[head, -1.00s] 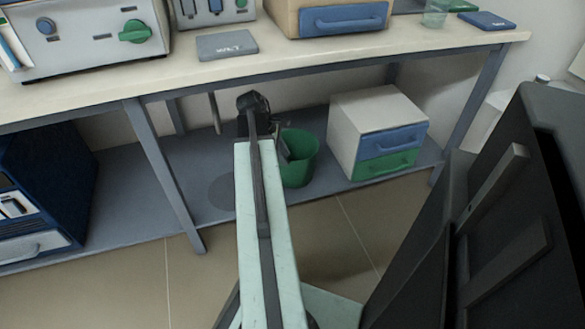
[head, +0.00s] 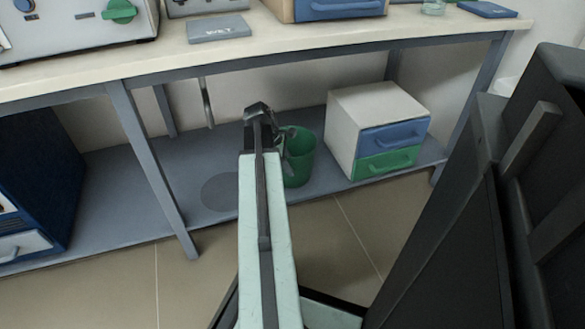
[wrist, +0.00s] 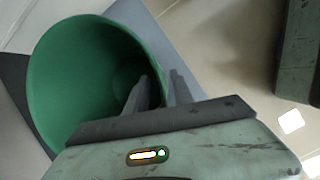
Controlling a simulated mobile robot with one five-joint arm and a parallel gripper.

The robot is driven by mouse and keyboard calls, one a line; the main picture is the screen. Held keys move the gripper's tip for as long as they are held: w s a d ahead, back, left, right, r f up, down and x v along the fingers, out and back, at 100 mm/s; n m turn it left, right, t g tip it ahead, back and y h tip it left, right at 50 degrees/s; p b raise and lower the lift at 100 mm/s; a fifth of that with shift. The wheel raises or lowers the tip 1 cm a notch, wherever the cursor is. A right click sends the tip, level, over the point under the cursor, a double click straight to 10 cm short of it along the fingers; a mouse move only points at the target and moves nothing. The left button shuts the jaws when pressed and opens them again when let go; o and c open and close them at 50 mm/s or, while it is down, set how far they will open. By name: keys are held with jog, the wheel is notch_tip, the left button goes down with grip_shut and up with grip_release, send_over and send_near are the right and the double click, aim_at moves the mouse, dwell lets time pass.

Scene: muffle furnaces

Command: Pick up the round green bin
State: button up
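The round green bin (head: 301,160) stands upright on the low shelf under the bench, left of a small drawer unit. In the wrist view the bin (wrist: 75,85) is large, with its open mouth facing the camera. My gripper (wrist: 160,77) is open at the bin's rim. Its left finger shows inside the mouth and its right finger outside, with the wall between them and a gap visible. In the head view my gripper (head: 288,140) overlaps the bin's left rim. My arm hides part of the bin's left side.
A white drawer unit (head: 352,125) with blue and green drawers stands just right of the bin. The benchtop (head: 300,40) overhangs the shelf (head: 120,205). A bench leg (head: 150,165) is at the left. A flat dark disc (head: 220,191) lies on the shelf left of my arm.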

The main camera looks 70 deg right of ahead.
jog(key=shift+r, duration=0.1)
jog(key=shift+c, duration=0.3)
grip_shut()
dwell(1.0)
